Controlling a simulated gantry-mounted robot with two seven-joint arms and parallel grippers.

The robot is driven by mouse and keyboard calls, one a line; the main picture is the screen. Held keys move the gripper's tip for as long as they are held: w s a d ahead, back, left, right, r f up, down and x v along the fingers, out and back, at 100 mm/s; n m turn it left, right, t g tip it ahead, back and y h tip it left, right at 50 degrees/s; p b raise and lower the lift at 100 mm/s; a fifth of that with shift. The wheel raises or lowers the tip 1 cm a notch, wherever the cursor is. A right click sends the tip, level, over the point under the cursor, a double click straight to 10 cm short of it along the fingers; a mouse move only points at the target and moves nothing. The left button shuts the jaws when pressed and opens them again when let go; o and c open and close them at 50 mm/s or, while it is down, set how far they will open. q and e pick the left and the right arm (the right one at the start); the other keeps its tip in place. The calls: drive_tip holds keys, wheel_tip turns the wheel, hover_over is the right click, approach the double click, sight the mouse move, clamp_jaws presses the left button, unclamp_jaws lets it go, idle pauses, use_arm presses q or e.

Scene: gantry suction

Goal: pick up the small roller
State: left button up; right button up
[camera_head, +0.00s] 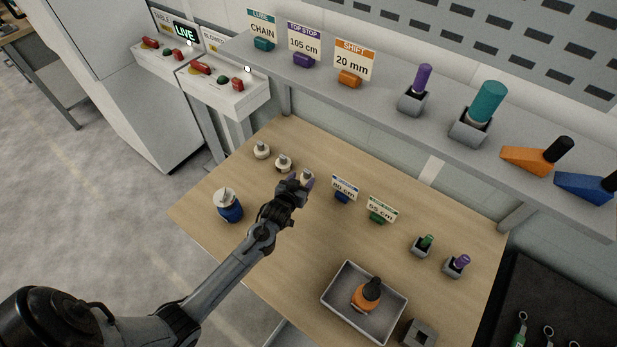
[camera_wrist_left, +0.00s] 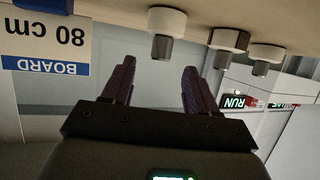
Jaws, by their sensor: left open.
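Three small white pieces with grey stems stand in a row on the wooden table; I cannot tell for sure which is the small roller. In the head view they are the far-left piece (camera_head: 262,149), the middle piece (camera_head: 284,162) and the piece at my gripper (camera_head: 307,175), partly hidden by it. The left wrist view, upside down, shows the nearest piece (camera_wrist_left: 167,22), a hex-shaped one (camera_wrist_left: 228,40) and another (camera_wrist_left: 266,54). My left gripper (camera_head: 300,184) is open; its fingers (camera_wrist_left: 157,72) point at the nearest piece, with nothing held. My right gripper is out of view.
A blue jar (camera_head: 228,206) stands left of my arm. The "80 cm" sign (camera_head: 344,188) and "55 cm" sign (camera_head: 382,209) stand right of my gripper. A raised shelf (camera_head: 385,95) runs along the back.

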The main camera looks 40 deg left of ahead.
sight(307, 173)
use_arm(q)
drive_tip(key=shift+x, duration=3.05)
clamp_jaws()
drive_tip(key=shift+r, duration=0.15)
